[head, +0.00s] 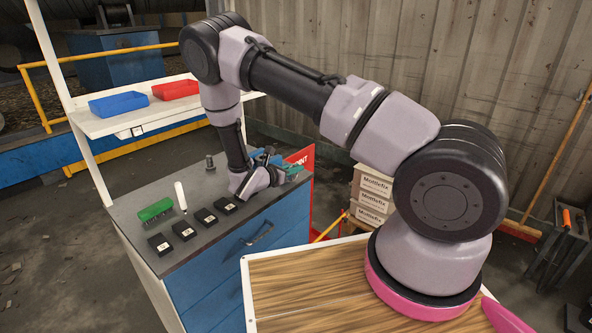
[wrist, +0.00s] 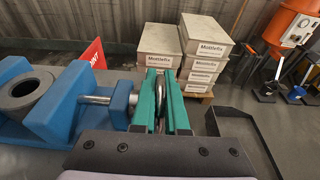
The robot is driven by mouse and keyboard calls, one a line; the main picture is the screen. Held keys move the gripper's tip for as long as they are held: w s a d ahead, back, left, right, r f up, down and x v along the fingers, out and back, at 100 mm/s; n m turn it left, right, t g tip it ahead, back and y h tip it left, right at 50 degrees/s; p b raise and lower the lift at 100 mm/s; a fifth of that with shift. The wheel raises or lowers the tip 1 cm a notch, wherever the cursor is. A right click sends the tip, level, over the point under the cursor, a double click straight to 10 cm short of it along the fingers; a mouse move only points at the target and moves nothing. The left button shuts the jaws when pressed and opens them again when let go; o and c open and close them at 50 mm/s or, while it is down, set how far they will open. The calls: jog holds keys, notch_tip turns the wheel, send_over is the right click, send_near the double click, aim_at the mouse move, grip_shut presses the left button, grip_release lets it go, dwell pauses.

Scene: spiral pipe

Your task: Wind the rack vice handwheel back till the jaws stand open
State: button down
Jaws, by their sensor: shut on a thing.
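The blue rack vice (wrist: 63,113) is at the left of the wrist view. A grey ring-shaped piece (wrist: 24,96) sits between its blue blocks, with its hole facing up; I cannot tell whether the jaws press on it. A bright steel shaft (wrist: 95,100) runs right from the vice to a blue block. The handwheel (wrist: 161,99) shows edge-on beyond that block. My gripper (wrist: 161,76) has its two green fingers shut on the wheel's rim, one on each side. In the head view my gripper (head: 291,169) is at the bench's far right corner, where my wrist hides most of the vice.
The grey bench top (head: 165,215) carries a green brush (head: 155,210), a white bottle-like piece (head: 181,196) and several black blocks (head: 208,217). A shelf above holds a blue tray (head: 118,104) and a red tray (head: 175,89). Mottlefix boxes (wrist: 205,50) stand beyond the bench.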

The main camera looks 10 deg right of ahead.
jog(key=shift+a+t+h, duration=0.15)
jog(key=shift+t+h, duration=0.25)
jog(key=shift+h, duration=0.1)
jog(key=shift+r, duration=0.1)
jog(key=shift+s, duration=0.1)
jog(key=c, duration=1.2)
grip_release()
jog(key=v, duration=1)
jog(key=shift+s+a, duration=0.2)
jog(key=shift+a, duration=0.15)
